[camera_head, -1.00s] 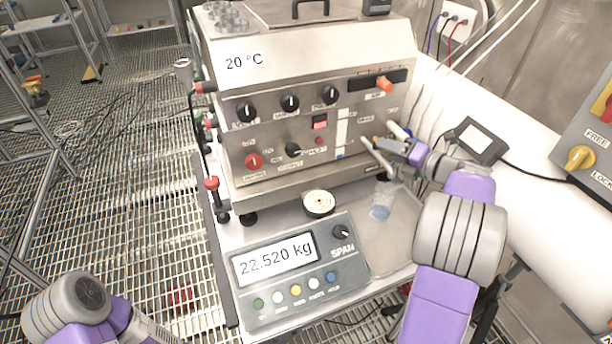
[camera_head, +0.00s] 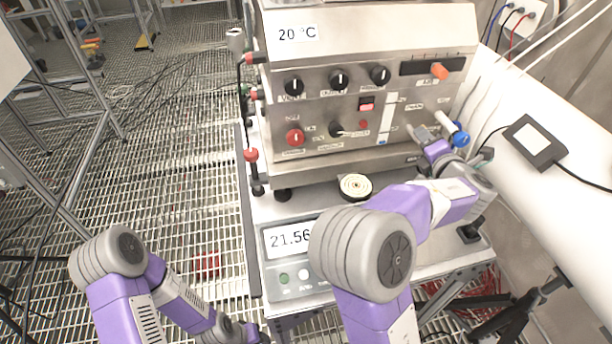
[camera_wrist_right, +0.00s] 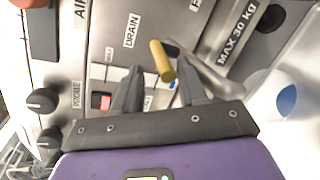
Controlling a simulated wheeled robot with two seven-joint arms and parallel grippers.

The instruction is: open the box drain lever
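The steel box (camera_head: 350,45) with a 20 °C label stands on the bench, its panel facing me. In the right wrist view, the drain lever (camera_wrist_right: 161,60) shows a brass-coloured cylindrical end below the DRAIN label, near a steel pipe. My right gripper (camera_wrist_right: 159,70) is open, its two dark fingers on either side of the brass end; I cannot tell whether they touch it. In the head view, my right gripper (camera_head: 428,134) is at the panel's lower right, and the lever is hard to make out there. My left arm is low at the left; its fingers are not clear.
A scale display (camera_head: 288,240), partly hidden by my right arm, stands before the box. A round, pale-topped disc (camera_head: 355,186) lies in front of the panel. Grating floor lies left.

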